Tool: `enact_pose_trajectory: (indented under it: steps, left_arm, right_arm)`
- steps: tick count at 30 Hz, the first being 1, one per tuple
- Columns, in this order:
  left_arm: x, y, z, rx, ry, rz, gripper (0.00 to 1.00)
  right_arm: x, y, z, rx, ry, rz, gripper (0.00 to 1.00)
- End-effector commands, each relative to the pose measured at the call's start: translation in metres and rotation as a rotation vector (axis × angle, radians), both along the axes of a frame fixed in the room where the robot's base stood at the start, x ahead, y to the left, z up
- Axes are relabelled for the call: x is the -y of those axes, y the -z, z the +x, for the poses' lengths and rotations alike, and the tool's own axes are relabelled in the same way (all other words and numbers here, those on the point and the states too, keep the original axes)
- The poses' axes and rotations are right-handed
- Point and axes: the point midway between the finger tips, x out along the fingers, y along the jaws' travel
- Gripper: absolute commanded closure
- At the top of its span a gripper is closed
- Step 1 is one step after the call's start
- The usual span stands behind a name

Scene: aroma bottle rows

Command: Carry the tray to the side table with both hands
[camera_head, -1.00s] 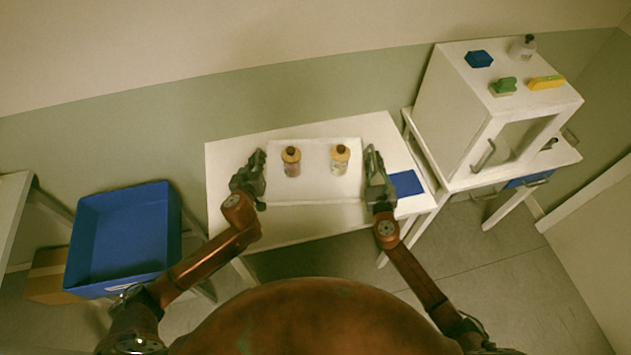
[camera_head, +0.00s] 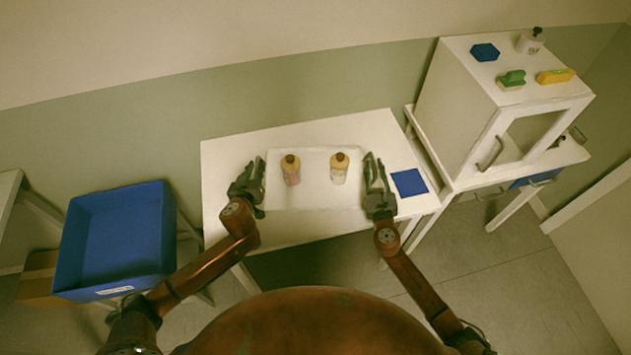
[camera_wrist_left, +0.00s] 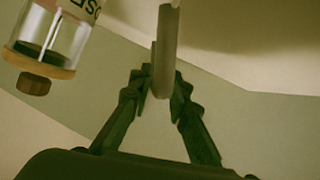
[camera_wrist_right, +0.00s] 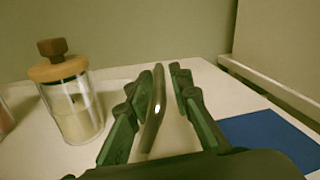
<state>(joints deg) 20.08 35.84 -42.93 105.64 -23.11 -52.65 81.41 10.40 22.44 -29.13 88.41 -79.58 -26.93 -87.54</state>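The white tray (camera_head: 325,204) rests on a white table, with two bottles standing upright in it: a left bottle (camera_head: 291,172) and a right bottle (camera_head: 340,172). Whether the left fingers touch the wall is hard to tell.
A blue pad (camera_head: 409,183) lies on the table right of the tray. A white cabinet (camera_head: 455,110) on another table stands at the right, with sponges and a bottle on top. A blue bin (camera_head: 118,240) stands at the left. A table edge (camera_head: 8,195) shows far left.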

Motion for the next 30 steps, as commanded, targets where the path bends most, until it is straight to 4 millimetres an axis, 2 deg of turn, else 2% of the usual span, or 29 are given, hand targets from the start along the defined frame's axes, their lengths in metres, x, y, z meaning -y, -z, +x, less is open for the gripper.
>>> enact_pose_trajectory:
  steps: [1,6,17,20,30]
  left_arm:
    - [-0.005,-0.002,0.001,0.001,-0.01,0.006,0.84]
    - [-0.002,-0.002,0.001,0.001,-0.004,0.002,0.73]
    - [0.002,-0.003,-0.006,0.0,0.003,-0.003,0.73]
    - [0.002,-0.008,-0.018,0.0,0.002,-0.005,0.73]
    - [-0.001,-0.034,-0.082,-0.001,0.0,-0.005,0.73]
  right_arm:
    - [0.004,0.001,0.0,-0.003,0.008,-0.003,0.8]
    - [0.002,0.001,0.0,-0.002,0.003,-0.001,0.69]
    - [-0.002,-0.001,0.0,-0.002,-0.004,0.001,0.69]
    - [-0.002,-0.001,0.0,-0.001,-0.005,0.001,0.69]
    - [-0.003,-0.001,0.0,-0.001,-0.005,0.002,0.69]
